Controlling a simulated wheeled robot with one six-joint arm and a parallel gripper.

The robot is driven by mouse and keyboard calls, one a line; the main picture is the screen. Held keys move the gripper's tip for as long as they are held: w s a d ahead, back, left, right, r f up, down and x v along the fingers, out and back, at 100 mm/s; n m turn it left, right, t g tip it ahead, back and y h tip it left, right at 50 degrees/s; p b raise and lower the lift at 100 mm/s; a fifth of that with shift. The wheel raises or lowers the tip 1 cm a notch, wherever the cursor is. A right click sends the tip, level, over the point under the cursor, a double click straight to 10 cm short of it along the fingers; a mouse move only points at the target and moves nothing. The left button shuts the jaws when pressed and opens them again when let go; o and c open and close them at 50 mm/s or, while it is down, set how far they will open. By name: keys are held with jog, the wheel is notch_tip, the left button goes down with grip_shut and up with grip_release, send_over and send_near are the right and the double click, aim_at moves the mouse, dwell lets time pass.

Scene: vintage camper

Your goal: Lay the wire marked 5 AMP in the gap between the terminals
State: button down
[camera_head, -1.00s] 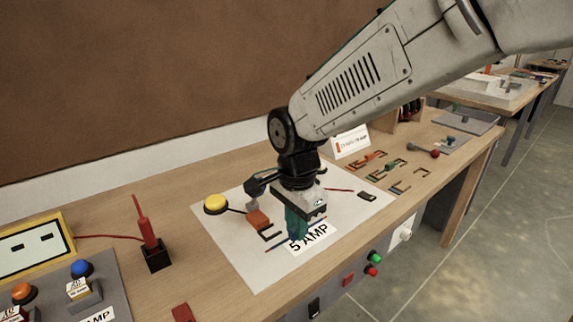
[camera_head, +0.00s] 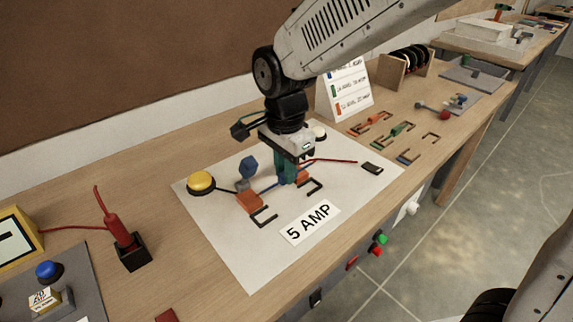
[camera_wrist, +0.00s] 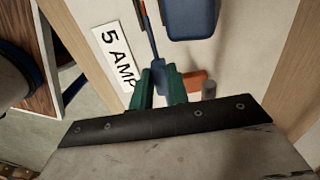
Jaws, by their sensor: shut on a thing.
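My gripper (camera_head: 287,180) has green fingers and is shut on a thin blue wire (camera_head: 270,190), also seen in the wrist view (camera_wrist: 150,42). The wire is low over the white sheet and spans toward an orange terminal (camera_head: 250,202) on the left. Another orange terminal (camera_head: 304,171) is behind and right of the fingers. Whether the wire touches the terminals or is still raised, I cannot tell. A "5 AMP" label (camera_head: 311,221) lies on the sheet (camera_head: 255,265), in front of the gripper. My fingers hide part of the wire.
A blue-topped lever (camera_head: 249,166) stands close left of the gripper. A yellow button (camera_head: 201,182) is further left, with a red plug (camera_head: 122,233) beyond. Several coloured wires (camera_head: 397,135) lie at right, before a white sign (camera_head: 345,92). The sheet's front is clear.

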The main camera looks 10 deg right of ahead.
jog(key=shift+f, duration=2.65)
jog(key=shift+f, duration=0.5)
jog(key=c, duration=1.3)
grip_release()
jog(key=shift+r, duration=0.1)
